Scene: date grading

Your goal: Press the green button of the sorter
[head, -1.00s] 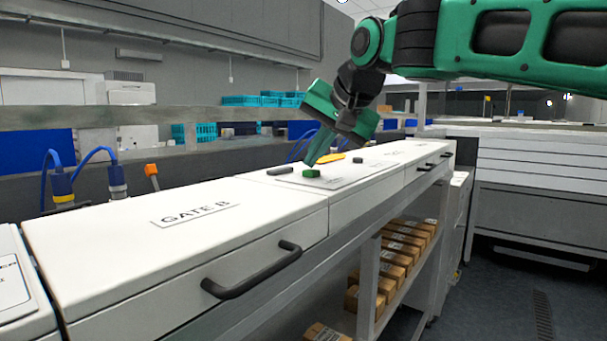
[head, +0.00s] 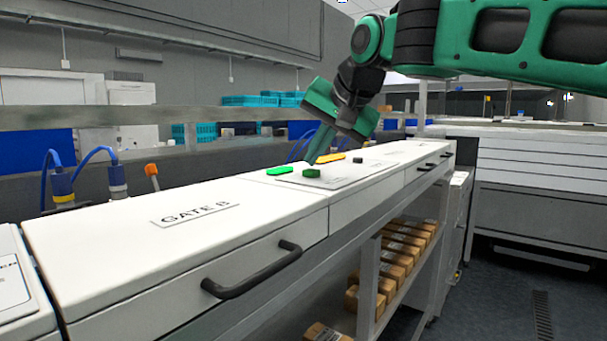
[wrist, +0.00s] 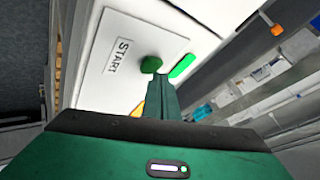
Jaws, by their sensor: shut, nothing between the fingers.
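The green button (head: 311,173) is a small dark-green knob on the sorter's white top panel (head: 340,176). In the wrist view the button (wrist: 151,64) sits beside a START label (wrist: 120,55). My gripper (head: 309,163) is shut and empty, pointing down at the button. Its tips (wrist: 158,77) appear right at the button's edge in the wrist view; I cannot tell whether they touch it. A bright green oval light (head: 279,170) is lit beside the button.
An amber oval light (head: 331,158) and a small dark button (head: 357,159) are on the same panel. The GATE B cover (head: 110,236) with a black handle (head: 252,272) is nearer. Boxes (head: 396,258) lie on a shelf below.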

